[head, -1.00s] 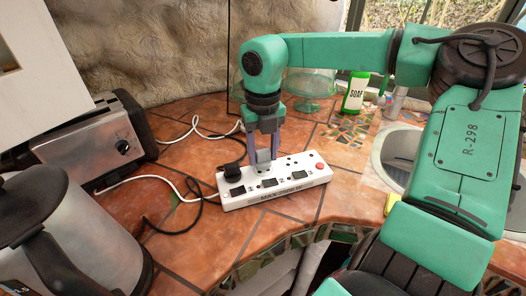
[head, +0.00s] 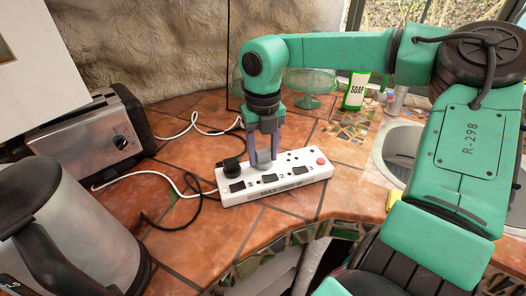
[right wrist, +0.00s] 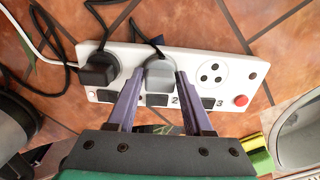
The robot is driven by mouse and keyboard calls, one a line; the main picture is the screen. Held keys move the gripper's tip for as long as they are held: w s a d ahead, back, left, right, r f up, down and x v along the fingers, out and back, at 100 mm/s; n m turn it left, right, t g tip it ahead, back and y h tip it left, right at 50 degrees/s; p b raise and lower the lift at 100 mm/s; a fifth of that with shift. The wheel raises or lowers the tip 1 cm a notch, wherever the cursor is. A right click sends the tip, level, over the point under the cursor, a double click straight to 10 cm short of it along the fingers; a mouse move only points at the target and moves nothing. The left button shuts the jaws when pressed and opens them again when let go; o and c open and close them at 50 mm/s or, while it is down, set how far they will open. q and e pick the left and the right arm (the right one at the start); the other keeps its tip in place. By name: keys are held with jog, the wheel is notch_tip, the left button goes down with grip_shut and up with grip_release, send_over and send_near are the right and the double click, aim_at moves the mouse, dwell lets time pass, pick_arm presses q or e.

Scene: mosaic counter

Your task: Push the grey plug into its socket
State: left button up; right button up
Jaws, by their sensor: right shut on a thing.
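The grey plug (right wrist: 159,76) sits over the middle socket, marked 2, of the white power strip (head: 230,199). My right gripper (head: 264,163) points down at the strip with its purple fingers on either side of the plug, shut on it. In the right wrist view the strip (right wrist: 236,62) has a bare round socket (right wrist: 212,72) to the right of the plug. The plug's pins and underside are hidden, so I cannot tell how deep it sits. My left gripper is not in view.
A black plug (right wrist: 98,70) fills the socket on the left. A red button (head: 320,161) is at the strip's right end. Cables lie to the left, near a toaster (head: 85,140) and a kettle (head: 75,230). A soap bottle (head: 355,92) and sink are behind right.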

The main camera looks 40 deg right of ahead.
aim_at(263, 152)
jog(key=o, duration=1.3)
jog(key=shift+o, duration=0.2)
notch_tip(263, 152, up, 15)
jog(key=shift+f, duration=0.2)
jog(key=shift+f, duration=0.1)
